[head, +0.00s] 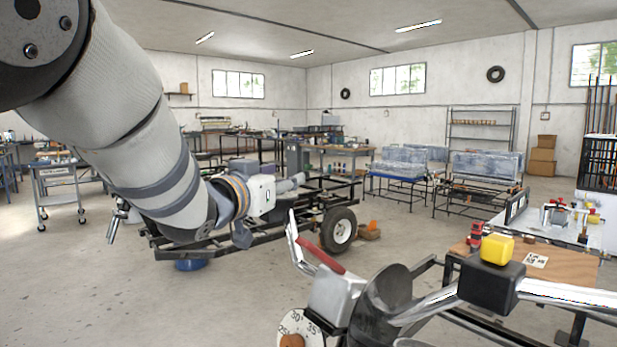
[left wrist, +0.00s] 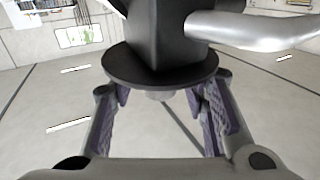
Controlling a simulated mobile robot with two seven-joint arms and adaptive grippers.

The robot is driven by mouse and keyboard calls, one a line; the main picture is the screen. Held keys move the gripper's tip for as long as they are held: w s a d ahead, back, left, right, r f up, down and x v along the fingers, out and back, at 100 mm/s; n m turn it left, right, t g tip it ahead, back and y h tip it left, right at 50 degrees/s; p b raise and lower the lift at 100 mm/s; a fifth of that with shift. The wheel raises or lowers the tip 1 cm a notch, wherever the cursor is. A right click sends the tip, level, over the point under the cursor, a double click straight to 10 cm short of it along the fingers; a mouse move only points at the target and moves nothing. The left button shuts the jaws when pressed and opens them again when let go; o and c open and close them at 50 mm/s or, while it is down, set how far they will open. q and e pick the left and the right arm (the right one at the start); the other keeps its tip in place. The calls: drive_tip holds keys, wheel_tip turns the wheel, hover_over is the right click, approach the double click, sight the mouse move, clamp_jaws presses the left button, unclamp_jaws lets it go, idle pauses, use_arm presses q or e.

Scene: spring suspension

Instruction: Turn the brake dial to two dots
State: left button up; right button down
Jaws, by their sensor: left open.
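A white dial (head: 290,322) with printed numbers, among them 25, 30 and 35, is at the bottom edge of the head view. An orange-brown knob (head: 292,341) sits at its middle, partly cut off. I see no dot marks. My right gripper is not in view.
Right of the dial are a dark disc (head: 382,303), a red-gripped lever (head: 320,256), a chrome tube (head: 572,296) and a black block with a yellow button (head: 497,249). A wheeled frame (head: 340,231) stands behind. Open floor lies at left.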

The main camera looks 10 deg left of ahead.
use_arm(q)
drive_tip(key=shift+s+r, duration=0.15)
drive_tip(key=shift+s, duration=0.2)
drive_tip(key=shift+s+a, duration=0.1)
drive_tip(key=shift+s, duration=0.05)
drive_tip(key=c, duration=0.4)
clamp_jaws()
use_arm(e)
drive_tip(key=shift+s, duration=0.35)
